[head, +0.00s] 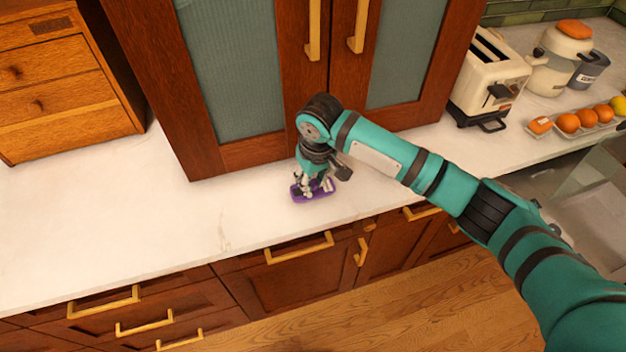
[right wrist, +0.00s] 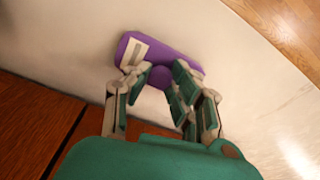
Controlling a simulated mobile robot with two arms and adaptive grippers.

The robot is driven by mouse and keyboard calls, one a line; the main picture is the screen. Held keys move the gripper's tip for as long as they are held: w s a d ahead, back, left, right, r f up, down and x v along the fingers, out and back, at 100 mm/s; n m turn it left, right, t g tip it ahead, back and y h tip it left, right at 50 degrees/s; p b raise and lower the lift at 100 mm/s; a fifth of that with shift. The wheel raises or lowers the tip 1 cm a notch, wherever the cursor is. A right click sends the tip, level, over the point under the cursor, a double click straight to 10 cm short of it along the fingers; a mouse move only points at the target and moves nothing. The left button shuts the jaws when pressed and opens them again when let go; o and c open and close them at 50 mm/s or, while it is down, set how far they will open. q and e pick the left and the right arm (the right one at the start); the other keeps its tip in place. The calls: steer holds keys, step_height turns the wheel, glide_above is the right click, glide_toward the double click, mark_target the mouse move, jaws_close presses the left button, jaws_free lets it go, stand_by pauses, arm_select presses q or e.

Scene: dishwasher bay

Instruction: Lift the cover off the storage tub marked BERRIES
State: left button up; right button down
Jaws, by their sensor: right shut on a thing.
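A purple, rounded oblong cover (head: 299,197) shows low over the white counter, in front of the tall cabinet. In the right wrist view the cover (right wrist: 185,60) has a round purple knob in its middle and a pale label strip near one end. No word on it can be read. My right gripper (head: 313,185) points down at the cover; in the wrist view its fingers (right wrist: 160,80) are shut on the knob. I cannot tell whether a tub is under the cover or whether it touches the counter. My left gripper is not in view.
The tall cabinet (head: 235,75) stands close behind. A wooden drawer chest (head: 60,85) is at the left. A toaster (head: 490,75), an orange-lidded canister (head: 560,60) and a tray of oranges (head: 575,125) are at the right. The counter (head: 130,230) is clear to the left.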

steer(key=c, duration=1.1)
jaws_free()
